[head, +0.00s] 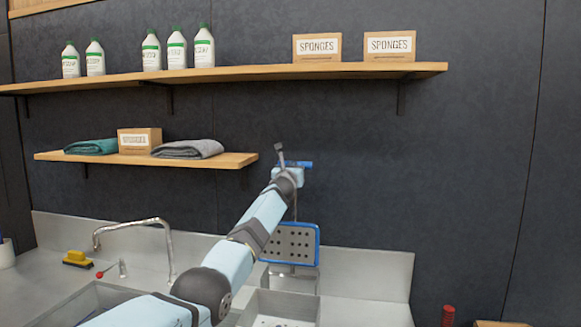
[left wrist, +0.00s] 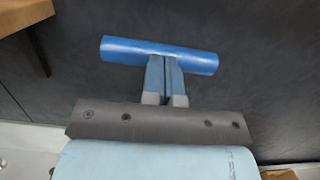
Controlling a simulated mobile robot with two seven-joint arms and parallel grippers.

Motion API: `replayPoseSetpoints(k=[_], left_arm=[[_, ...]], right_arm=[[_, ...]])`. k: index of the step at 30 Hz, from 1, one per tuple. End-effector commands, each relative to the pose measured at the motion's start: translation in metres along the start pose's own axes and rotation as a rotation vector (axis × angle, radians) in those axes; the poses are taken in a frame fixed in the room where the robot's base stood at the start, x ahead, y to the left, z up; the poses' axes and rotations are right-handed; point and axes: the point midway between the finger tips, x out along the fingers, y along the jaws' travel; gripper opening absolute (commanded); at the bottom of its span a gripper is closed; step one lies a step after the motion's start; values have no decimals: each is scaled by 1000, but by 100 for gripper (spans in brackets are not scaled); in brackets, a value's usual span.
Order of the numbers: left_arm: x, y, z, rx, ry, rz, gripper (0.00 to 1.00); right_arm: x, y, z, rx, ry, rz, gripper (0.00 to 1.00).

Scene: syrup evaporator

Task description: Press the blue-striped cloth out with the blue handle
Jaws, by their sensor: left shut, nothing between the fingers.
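The blue handle (head: 303,164) is a short round bar near the dark wall, above a perforated plate with a blue rim (head: 290,243). In the left wrist view the handle (left wrist: 120,49) lies crosswise at my left gripper's fingertips. My left gripper (left wrist: 165,62) is shut and empty, its two fingers together against or just in front of the bar; I cannot tell if they touch it. The arm hides part of the handle in the head view. The blue-striped cloth is not clearly visible; something pale shows at the bottom of the small basin (head: 248,304) below the plate. My right gripper is out of view.
A tap (head: 168,245) stands over the sink at left, with a yellow brush (head: 76,259) beside it. The lower shelf (head: 235,160) ends just left of my wrist. The upper shelf (head: 430,68) holds bottles and sponge boxes. The wall to the right is clear.

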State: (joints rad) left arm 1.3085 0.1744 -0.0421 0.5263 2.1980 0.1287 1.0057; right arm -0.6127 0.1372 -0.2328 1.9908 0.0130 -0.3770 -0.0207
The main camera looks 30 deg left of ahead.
Motion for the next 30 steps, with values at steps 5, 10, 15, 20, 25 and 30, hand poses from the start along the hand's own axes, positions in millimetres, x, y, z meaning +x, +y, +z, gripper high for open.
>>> replayPoseSetpoints(k=[5,10,15,20,25,30], left_arm=[[-1,0,5,1,-1,3,0],[-13,2,12,2,-2,5,0],[-33,1,13,3,-2,2,0],[-58,1,14,2,-3,1,0],[-83,0,17,2,-3,0,0],[-97,-1,20,0,-1,0,0]], right_arm=[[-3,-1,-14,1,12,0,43],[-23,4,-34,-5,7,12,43],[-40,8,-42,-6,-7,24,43],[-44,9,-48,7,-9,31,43],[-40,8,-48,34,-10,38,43],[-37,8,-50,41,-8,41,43]])
